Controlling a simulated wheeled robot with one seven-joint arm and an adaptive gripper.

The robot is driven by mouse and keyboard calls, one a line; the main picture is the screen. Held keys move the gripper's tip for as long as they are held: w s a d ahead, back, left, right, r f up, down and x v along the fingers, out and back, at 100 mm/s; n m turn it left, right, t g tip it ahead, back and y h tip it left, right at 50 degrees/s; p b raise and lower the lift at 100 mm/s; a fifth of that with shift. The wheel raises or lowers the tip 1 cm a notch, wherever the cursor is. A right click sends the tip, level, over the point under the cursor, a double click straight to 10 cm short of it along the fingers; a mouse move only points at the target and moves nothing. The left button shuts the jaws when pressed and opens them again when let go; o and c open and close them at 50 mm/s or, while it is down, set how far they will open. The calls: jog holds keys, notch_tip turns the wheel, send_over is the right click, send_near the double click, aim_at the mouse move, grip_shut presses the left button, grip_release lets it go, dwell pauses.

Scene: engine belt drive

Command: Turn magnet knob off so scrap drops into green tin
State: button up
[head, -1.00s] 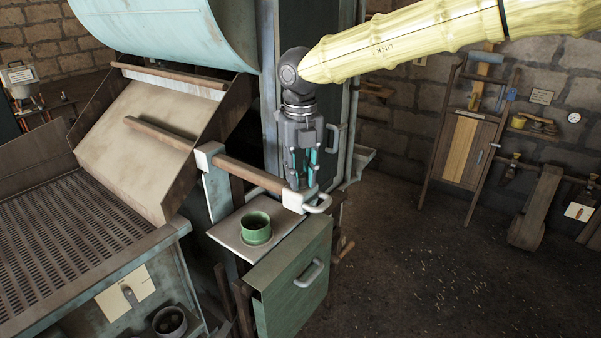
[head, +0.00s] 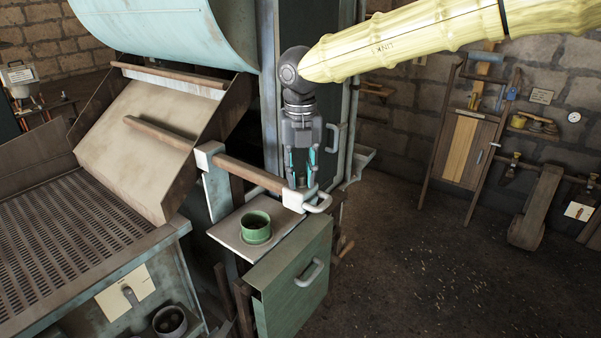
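The green tin (head: 256,236) stands upright and open on a small flat shelf (head: 228,234); its inside is dark. My gripper (head: 301,184) points down over the pale end block at the right end of the wooden bar (head: 250,173), to the right of and above the tin. Its two cyan-marked fingers stand apart, one on each side of a small greyish part on that block. This part may be the magnet knob; I cannot tell whether the fingers touch it. I can make out no scrap hanging above the tin.
A green drawer front (head: 300,283) with a pale handle is just below the shelf. A slotted metal bed (head: 65,240) and a sloped cover (head: 135,140) fill the left. A small round pot (head: 170,322) sits low at the front. The floor at right is open.

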aim_at(301, 174)
jog(key=o, duration=0.4)
jog(key=shift+c, duration=0.2)
notch_tip(301, 174, up, 12)
dwell(0.4)
